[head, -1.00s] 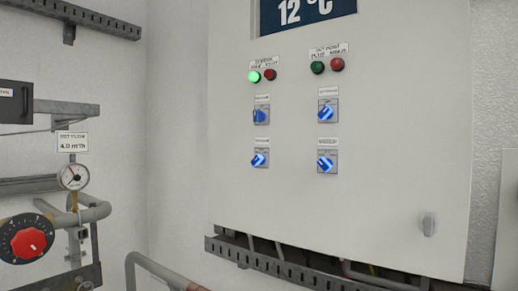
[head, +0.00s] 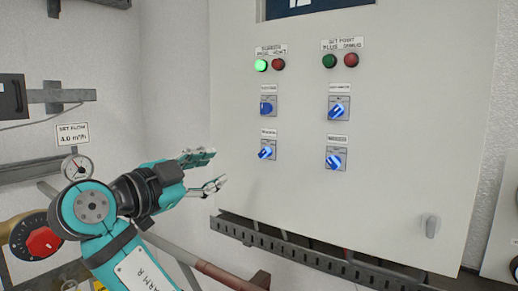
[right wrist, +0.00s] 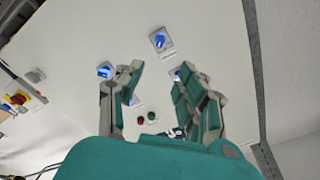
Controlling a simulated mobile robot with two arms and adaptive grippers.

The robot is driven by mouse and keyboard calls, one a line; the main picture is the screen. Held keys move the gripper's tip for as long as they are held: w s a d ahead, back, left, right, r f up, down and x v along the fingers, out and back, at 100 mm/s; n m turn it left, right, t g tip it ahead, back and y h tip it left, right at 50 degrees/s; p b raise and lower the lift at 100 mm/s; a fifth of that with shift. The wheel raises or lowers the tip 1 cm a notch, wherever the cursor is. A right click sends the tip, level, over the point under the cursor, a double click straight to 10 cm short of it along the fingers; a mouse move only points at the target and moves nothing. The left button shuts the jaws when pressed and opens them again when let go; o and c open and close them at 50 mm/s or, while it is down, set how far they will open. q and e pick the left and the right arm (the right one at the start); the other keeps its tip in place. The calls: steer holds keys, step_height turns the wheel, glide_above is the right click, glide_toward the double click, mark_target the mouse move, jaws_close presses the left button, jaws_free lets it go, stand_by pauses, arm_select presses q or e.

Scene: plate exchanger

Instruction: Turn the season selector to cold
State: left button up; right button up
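Several blue selector knobs sit on the pale cabinet (head: 400,160): upper left (head: 267,108), upper right (head: 338,111), lower left (head: 266,153) and lower right (head: 336,161). Their labels are too blurred to tell which is the season selector. The upper left knob looks different from the others, which show a slanted pale bar. My right gripper (head: 216,167) is open and empty, left of the lower left knob and apart from it in the head view. In the right wrist view, its open fingers (right wrist: 160,70) face the panel and partly cover knobs. My left gripper is not in view.
A lit green lamp (head: 261,65) and a red lamp (head: 278,64) sit above the knobs, with another pair to the right. A slotted tray (head: 300,259) runs below the cabinet. A gauge (head: 77,167), red dial (head: 43,242) and pipes stand at left.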

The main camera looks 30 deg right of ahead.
mark_target(262, 154)
steer(key=p+x, duration=0.8)
steer(key=x, duration=0.8)
steer(key=shift+w+d+r, duration=0.1)
steer(key=shift+w+d, duration=0.15)
steer(key=shift+d, duration=0.25)
jaws_close()
